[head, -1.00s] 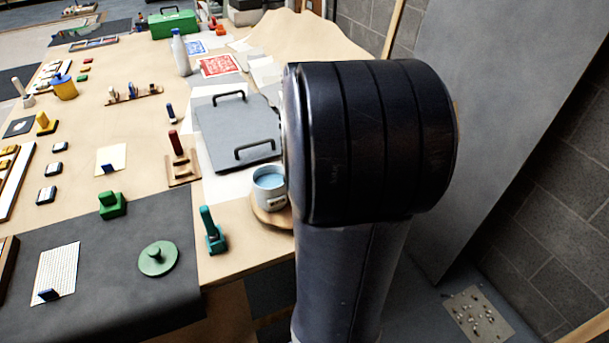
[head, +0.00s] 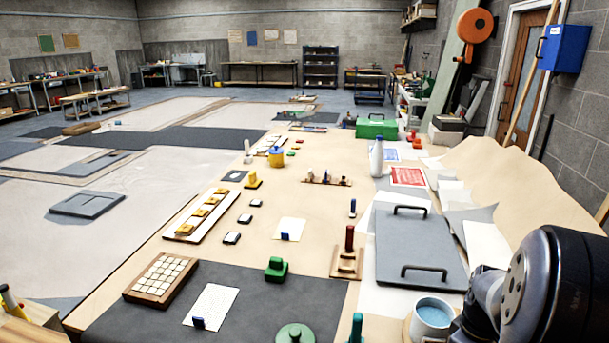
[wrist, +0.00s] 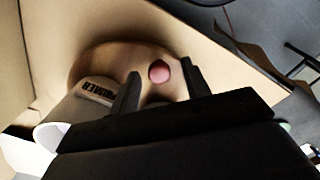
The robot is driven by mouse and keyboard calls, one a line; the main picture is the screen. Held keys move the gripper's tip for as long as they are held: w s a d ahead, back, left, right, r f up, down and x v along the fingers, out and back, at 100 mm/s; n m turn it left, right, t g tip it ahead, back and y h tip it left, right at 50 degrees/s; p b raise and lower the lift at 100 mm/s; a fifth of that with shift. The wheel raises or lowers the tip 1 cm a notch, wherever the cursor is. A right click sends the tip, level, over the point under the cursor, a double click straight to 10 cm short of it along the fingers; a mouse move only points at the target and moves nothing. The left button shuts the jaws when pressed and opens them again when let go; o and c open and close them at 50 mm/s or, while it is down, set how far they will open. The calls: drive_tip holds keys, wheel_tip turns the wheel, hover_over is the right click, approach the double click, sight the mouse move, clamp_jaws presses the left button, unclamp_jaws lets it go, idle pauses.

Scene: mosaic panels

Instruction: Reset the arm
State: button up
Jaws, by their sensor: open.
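My gripper (wrist: 159,69) shows in the wrist view as two dark fingers standing apart. A small pink-red round thing (wrist: 159,72) shows in the gap between them, beyond the fingertips; I cannot tell how far off it is. Nothing is seen gripped. A pale object with a dark-lettered label (wrist: 97,92) is left of the fingers, over a tan surface. In the head view my dark arm fills the lower right corner, and my gripper is out of that picture.
The long table carries a grey panel with two handles (head: 405,245), a mug (head: 432,316), a white bottle (head: 377,157), a green toolbox (head: 376,127), a wooden tile tray (head: 160,278) and a yellow pot (head: 276,157).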

drive_tip(key=shift+r, duration=0.1)
idle(0.3)
wheel_tip(320, 180, up, 11)
wheel_tip(320, 180, down, 11)
drive_tip(key=shift+r, duration=0.1)
drive_tip(key=shift+a+f, duration=0.15)
drive_tip(key=shift+f, duration=0.05)
drive_tip(key=shift+w+a+m, duration=0.3)
drive_tip(key=shift+a+m, duration=0.4)
drive_tip(key=shift+m, duration=0.4)
drive_tip(key=shift+a+r, duration=0.15)
